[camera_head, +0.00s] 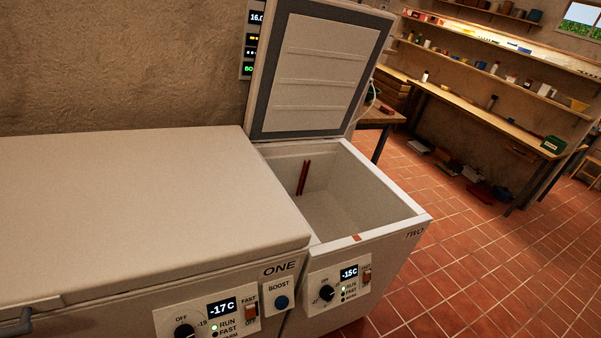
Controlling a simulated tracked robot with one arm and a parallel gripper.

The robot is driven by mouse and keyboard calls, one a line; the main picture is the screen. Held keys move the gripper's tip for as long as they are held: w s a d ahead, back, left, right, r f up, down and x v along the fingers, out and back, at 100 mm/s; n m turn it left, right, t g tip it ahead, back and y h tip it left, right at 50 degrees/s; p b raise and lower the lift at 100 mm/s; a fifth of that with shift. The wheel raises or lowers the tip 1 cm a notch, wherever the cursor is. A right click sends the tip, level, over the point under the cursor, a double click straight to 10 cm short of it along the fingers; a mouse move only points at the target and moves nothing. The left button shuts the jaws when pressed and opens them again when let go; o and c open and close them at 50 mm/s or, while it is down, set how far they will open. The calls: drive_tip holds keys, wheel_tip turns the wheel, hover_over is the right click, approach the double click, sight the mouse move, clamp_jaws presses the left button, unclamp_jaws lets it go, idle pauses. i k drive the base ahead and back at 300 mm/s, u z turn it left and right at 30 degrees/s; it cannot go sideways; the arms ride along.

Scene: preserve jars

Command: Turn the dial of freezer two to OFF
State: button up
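Freezer two (407,240) is the white chest at the right of centre, marked TWO. Its lid (318,75) stands open. Its control panel (338,284) is on the front face and shows -15C, with a green light by RUN. The black round dial (327,293) is at the left of that panel, with OFF printed above it. The dial's exact setting is too small to read. A red-brown switch (366,276) sits at the panel's right end. My gripper is not in view.
Freezer one (140,200) stands left with its lid shut. Its panel shows -17C and has a similar dial (184,331). A BOOST button (281,302) sits between the panels. Two dark red sticks (303,177) stand inside freezer two. Tiled floor (480,270) is clear at right.

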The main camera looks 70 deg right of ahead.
sight(327, 292)
drive_tip(key=z, duration=2.15)
